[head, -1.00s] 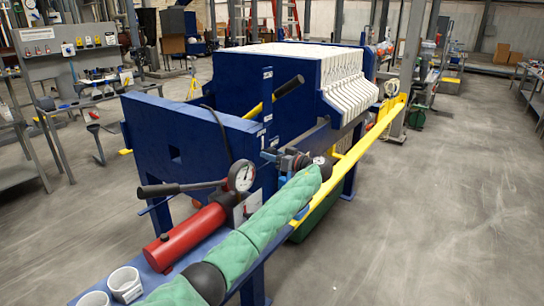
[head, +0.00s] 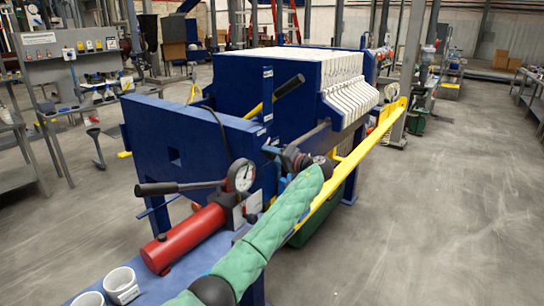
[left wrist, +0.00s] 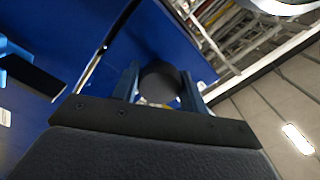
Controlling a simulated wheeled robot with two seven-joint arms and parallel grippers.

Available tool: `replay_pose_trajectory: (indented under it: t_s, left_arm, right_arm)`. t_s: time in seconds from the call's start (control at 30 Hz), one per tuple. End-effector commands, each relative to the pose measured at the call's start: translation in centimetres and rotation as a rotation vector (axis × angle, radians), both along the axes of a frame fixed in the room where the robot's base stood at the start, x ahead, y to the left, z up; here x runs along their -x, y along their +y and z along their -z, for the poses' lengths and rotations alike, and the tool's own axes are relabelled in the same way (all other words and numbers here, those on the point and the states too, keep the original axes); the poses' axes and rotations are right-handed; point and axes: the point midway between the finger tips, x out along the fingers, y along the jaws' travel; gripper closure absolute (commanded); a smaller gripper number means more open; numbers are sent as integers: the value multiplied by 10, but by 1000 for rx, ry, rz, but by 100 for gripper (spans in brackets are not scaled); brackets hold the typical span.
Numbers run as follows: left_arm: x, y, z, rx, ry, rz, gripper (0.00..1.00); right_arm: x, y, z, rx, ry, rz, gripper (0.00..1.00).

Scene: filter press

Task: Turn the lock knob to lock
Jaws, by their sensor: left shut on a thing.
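The filter press (head: 215,150) is a blue frame with a stack of white plates (head: 350,90). My left arm, in a green quilted sleeve, reaches up from the bottom to its near end. My left gripper (head: 283,153) is at the right side of the blue end frame, beside a dark part there. In the left wrist view, its two blue fingers (left wrist: 160,85) are shut on a dark round knob (left wrist: 160,80), which looks like the lock knob. The fingers and wrist hide much of the knob in the head view, so its turn angle cannot be told. My right gripper is out of view.
A red hydraulic cylinder (head: 185,238) with a gauge (head: 241,175) and a black-gripped lever (head: 165,188) lies just left of my arm. Two white cups (head: 122,285) stand at the front. A yellow rail (head: 350,160) runs along the right. Floor is clear at right.

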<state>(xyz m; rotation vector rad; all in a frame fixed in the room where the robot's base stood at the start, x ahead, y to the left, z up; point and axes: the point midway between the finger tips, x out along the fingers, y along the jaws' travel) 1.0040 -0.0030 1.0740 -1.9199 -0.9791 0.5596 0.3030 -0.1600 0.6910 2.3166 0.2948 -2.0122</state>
Motion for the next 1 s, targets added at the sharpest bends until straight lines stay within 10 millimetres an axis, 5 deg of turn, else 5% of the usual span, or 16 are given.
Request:
replay_pose_trajectory:
  t_s: [0.2, 0.5, 1.0]
  left_arm:
    - [0, -1, -3, -122, 165, 3, 80]
    - [0, -1, -4, -272, 374, 3, 80]
    - [0, -1, -3, -406, 554, 3, 80]
  right_arm:
    - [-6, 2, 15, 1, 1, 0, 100]
    - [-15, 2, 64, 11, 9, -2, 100]
    - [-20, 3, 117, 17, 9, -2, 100]
